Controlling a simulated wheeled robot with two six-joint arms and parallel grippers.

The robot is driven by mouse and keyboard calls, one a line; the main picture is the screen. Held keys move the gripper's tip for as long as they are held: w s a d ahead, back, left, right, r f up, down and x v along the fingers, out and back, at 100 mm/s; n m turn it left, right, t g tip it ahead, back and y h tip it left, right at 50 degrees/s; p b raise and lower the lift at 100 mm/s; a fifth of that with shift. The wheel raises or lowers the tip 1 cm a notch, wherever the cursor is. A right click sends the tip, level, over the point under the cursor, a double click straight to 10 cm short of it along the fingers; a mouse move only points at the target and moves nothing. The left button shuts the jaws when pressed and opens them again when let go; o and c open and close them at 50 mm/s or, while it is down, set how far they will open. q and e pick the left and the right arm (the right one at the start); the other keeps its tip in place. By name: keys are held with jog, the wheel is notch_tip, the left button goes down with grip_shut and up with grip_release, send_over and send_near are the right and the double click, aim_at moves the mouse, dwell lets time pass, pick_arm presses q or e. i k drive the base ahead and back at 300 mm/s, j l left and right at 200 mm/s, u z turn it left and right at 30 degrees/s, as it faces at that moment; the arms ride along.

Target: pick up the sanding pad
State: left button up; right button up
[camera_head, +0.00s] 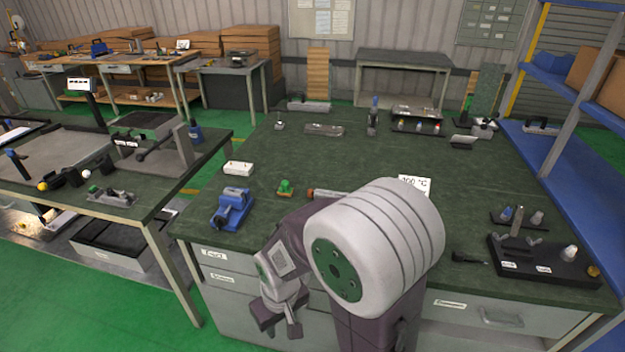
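On the dark green workbench (330,158) sits a small green block with an orange-brown base (285,188), which may be the sanding pad; I cannot tell for certain at this size. It stands right of a blue vise (232,208), near the bench's front left. My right gripper (279,325) hangs in front of the drawers, below and apart from the green block in the picture. Its two fingers are spread with nothing between them. My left gripper is not in view.
A white box (238,168) lies behind the vise. My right arm hides part of the bench front and an orange-tipped tool (328,194). A black tool holder (545,262) is at the right.

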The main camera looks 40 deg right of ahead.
aim_at(284, 189)
jog(key=z, duration=1.1)
